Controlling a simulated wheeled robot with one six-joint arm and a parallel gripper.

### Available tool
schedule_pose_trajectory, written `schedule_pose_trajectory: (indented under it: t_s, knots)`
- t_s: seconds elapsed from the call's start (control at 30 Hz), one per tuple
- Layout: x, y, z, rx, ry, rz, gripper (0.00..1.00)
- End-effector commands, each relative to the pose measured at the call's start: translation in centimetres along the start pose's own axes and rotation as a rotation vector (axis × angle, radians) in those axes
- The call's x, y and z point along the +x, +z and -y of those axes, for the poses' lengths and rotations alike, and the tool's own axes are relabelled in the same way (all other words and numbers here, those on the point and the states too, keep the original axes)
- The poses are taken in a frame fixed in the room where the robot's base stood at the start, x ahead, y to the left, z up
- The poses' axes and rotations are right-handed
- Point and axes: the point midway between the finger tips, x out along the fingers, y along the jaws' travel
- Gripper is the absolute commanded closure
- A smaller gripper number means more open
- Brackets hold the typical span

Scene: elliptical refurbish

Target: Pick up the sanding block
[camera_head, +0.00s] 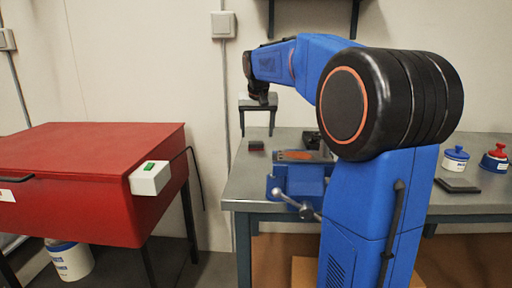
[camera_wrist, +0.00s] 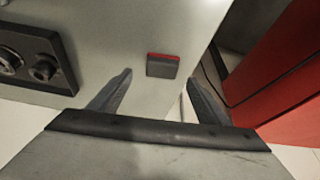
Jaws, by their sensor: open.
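The sanding block (camera_head: 256,146) is a small dark block lying on the grey workbench top near its left end. In the wrist view the sanding block (camera_wrist: 162,69) is grey with a red edge and lies just beyond the fingertips, between their lines. My gripper (camera_head: 257,133) points down above the block, with its two fingers spread apart and nothing between them. In the wrist view my gripper (camera_wrist: 158,84) also shows open and empty, apart from the block.
A blue vise (camera_head: 300,180) is mounted at the bench (camera_head: 237,192) front, right of the block. A red cabinet (camera_head: 90,150) stands left, across a gap. A blue-lidded pot (camera_head: 455,160) and a red-topped container (camera_head: 495,159) stand at the bench's right. A dark plate with round parts (camera_wrist: 35,58) lies left in the wrist view.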

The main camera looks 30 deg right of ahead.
Motion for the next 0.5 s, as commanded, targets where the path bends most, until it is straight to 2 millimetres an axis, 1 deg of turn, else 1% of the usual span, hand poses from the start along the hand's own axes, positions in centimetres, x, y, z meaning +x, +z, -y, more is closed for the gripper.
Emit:
schedule_pose_trajectory:
  t_s: [0.17, 0.4, 0.5]
  knots:
    - [1.4, 0.2, 0.2, 0.000, 0.000, 0.002, 0.30]
    - [4.6, 0.4, 0.3, 0.000, 0.000, 0.002, 0.30]
    - [5.1, 0.4, 0.3, 0.000, 0.000, 0.001, 0.30]
